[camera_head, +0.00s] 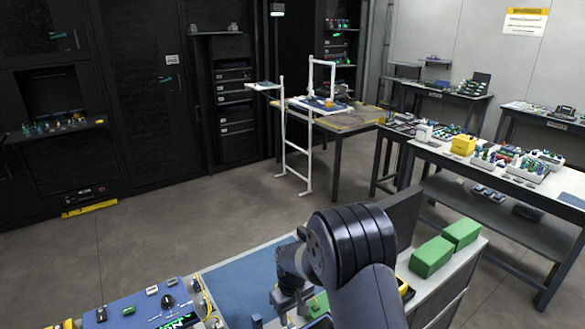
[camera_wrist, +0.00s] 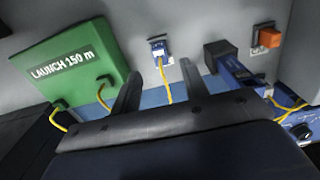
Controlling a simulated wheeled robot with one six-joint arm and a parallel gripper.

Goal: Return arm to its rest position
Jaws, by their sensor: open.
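My arm (camera_head: 350,245) rises from the bottom of the head view and bends over the near workbench (camera_head: 245,285). Its end points down toward the bench top, and the fingers cannot be made out clearly there. In the wrist view my gripper (camera_wrist: 160,70) shows two dark fingers spread apart with nothing between them. Behind the fingers stands a green box (camera_wrist: 80,62) marked "LAUNCH 150 m". A yellow cable (camera_wrist: 165,85) runs from a small blue-and-white connector (camera_wrist: 158,48) on the grey wall and passes behind the gap between the fingers.
A blue device (camera_wrist: 240,82) and an orange plug (camera_wrist: 268,38) are right of the fingers in the wrist view. Green boxes (camera_head: 432,257) sit on the bench right of my arm. A blue panel (camera_head: 140,310) lies left. Open floor (camera_head: 190,235) stretches beyond the bench.

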